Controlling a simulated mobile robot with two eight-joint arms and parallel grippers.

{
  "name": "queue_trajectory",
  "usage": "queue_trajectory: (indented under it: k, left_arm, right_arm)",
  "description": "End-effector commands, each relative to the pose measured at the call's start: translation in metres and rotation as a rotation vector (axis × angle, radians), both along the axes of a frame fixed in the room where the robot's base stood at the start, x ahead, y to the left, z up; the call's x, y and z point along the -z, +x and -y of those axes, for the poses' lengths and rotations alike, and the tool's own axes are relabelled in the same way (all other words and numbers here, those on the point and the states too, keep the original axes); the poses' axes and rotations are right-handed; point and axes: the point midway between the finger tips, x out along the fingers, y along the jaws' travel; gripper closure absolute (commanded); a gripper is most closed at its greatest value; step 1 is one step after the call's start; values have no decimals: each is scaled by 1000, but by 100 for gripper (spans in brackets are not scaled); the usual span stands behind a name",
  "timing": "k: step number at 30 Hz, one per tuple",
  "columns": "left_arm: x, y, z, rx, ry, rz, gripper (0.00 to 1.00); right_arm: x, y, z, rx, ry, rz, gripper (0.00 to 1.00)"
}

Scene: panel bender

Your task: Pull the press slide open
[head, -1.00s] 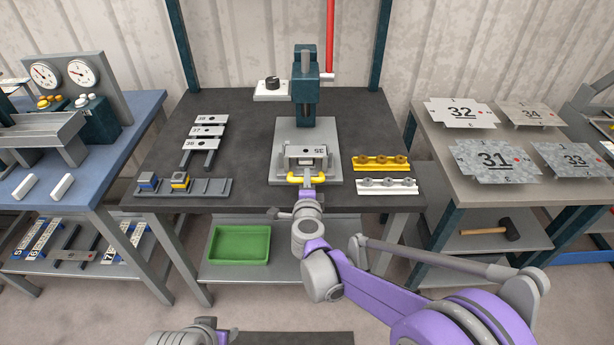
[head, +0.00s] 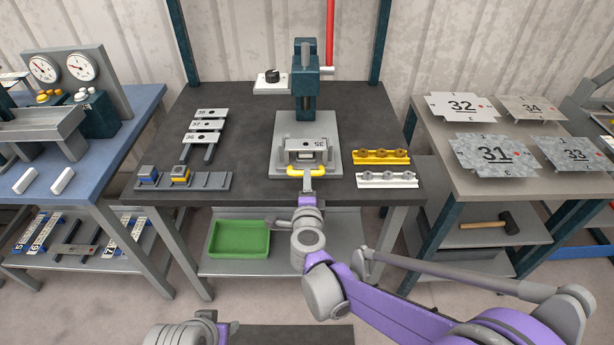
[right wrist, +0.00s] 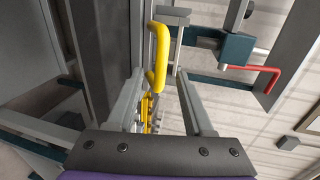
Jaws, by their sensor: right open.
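The teal press (head: 306,85) stands at the back middle of the dark table on a light grey base plate (head: 333,160). A yellow bar handle (head: 291,172) is on the slide's near side. My right gripper (head: 308,179) is open at the handle from the near side. In the right wrist view the yellow handle (right wrist: 158,62) shows between the spread fingers; I cannot tell whether they touch it.
A yellow block rail (head: 381,157) and a white one (head: 387,180) lie right of the press. Numbered grey bars (head: 203,138) and a grey rack (head: 210,181) lie left. A green tray (head: 240,240) is on the shelf below. A red lever (head: 330,35) rises at the back.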

Motion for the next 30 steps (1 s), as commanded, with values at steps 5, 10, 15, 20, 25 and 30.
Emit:
queue_trajectory:
  k: [5,10,15,20,25,30]
  left_arm:
    - [1,0,0,0,0,0,50]
    - [1,0,0,0,0,0,50]
    - [1,0,0,0,0,0,50]
    - [1,0,0,0,0,0,50]
    - [1,0,0,0,0,0,50]
    - [-1,0,0,0,0,0,50]
  right_arm:
    - [-7,-36,0,-2,0,0,48]
    - [-11,-55,0,-1,0,0,48]
    - [-12,-60,0,-1,0,0,48]
    - [-12,-60,0,0,0,0,48]
    - [-12,-60,0,0,0,0,48]
    - [-19,-60,2,-17,-17,12,48]
